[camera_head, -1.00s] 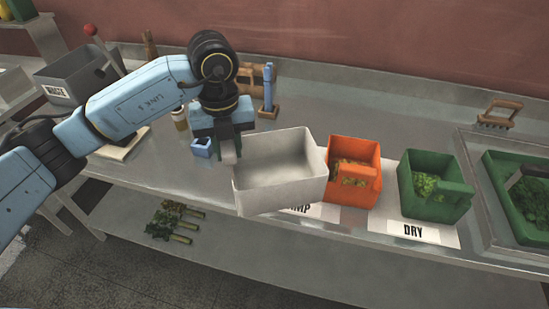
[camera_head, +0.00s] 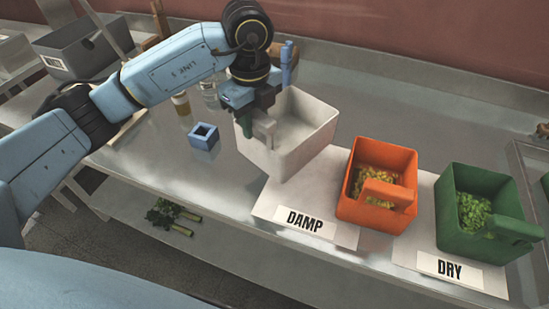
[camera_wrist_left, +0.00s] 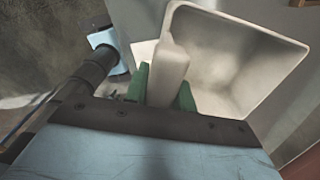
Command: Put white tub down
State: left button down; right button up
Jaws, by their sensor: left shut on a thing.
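The white tub (camera_head: 300,152) is an empty, square, open-topped bin in the middle of the head view. My left gripper (camera_head: 262,130) is shut on the tub's left side. In the left wrist view the green fingers (camera_wrist_left: 163,88) close on both sides of the tub's pale handle (camera_wrist_left: 176,62), and the inside of the tub (camera_wrist_left: 240,65) is bare. The tub is at the back edge of the mat with the DAMP label (camera_head: 305,222); whether its base touches the counter I cannot tell. My right gripper is not in view.
An orange bin (camera_head: 350,205) with yellowish contents stands right of the tub. A small blue square holder (camera_head: 204,143) stands left of the tub. Bare counter lies at the front left.

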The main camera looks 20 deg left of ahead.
aim_at(256, 154)
pick_arm(q)
jog(key=shift+s+f+p, duration=0.2)
jog(key=shift+f+p, duration=0.1)
jog(key=shift+f, duration=3.7)
jog(key=c, duration=1.2)
grip_release()
jog(key=shift+f, duration=0.15)
jog(key=shift+o, duration=0.2)
notch_tip(256, 154, up, 12)
jog(key=shift+r+b, duration=0.2)
jog(key=shift+b, duration=0.25)
